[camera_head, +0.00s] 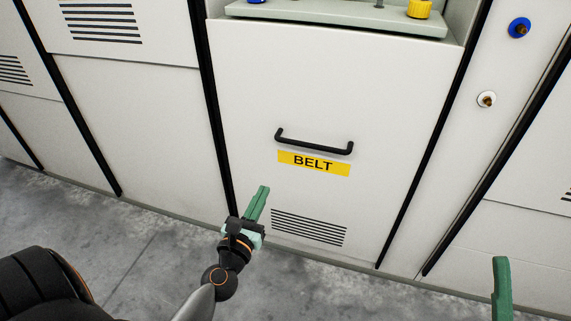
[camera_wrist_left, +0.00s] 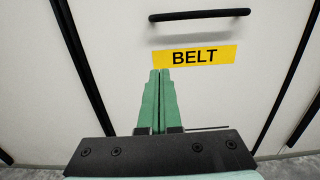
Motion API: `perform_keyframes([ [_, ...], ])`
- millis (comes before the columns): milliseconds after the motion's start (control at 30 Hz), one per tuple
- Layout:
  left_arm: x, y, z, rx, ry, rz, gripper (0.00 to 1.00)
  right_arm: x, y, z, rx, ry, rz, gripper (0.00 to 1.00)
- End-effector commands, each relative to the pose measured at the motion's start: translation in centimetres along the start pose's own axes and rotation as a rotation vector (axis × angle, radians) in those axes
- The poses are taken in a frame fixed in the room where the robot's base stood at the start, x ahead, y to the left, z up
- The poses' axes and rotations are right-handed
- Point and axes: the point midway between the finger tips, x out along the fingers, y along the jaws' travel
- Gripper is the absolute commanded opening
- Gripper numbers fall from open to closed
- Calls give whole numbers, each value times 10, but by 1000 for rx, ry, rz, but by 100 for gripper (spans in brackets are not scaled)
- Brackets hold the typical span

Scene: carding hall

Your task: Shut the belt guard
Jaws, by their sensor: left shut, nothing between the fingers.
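The belt guard (camera_head: 383,110) is a large white panel in the machine front in the head view. It has a black bar handle (camera_head: 314,145), a yellow BELT label (camera_head: 313,163) and a slotted vent (camera_head: 308,228). Whether it is fully flush is hard to tell. My left gripper (camera_head: 264,189) is shut and empty, in front of the panel's lower left, below and left of the handle. In the left wrist view its green fingers (camera_wrist_left: 160,72) point toward the label (camera_wrist_left: 195,56), with the handle (camera_wrist_left: 200,14) above. One green part of my right gripper (camera_head: 502,280) shows at the lower right.
Above the guard is a recess with a pale green ledge (camera_head: 335,18) carrying a yellow knob (camera_head: 419,9) and a blue one. White panels with black seams flank it. A blue knob (camera_head: 519,27) sits on the right panel. Grey concrete floor (camera_head: 130,250) lies in front.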

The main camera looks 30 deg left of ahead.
Motion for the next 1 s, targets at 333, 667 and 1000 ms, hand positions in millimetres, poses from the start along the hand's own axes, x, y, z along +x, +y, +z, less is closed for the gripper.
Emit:
perform_keyframes([
  [333,49,0,4,2,-2,0,0,9,6,-10,5,8,3,84],
  [667,101,0,15,4,0,-1,0,18,11,-20,11,11,5,84],
  [1000,107,-1,39,4,1,-2,0,32,23,-40,34,32,19,84],
])
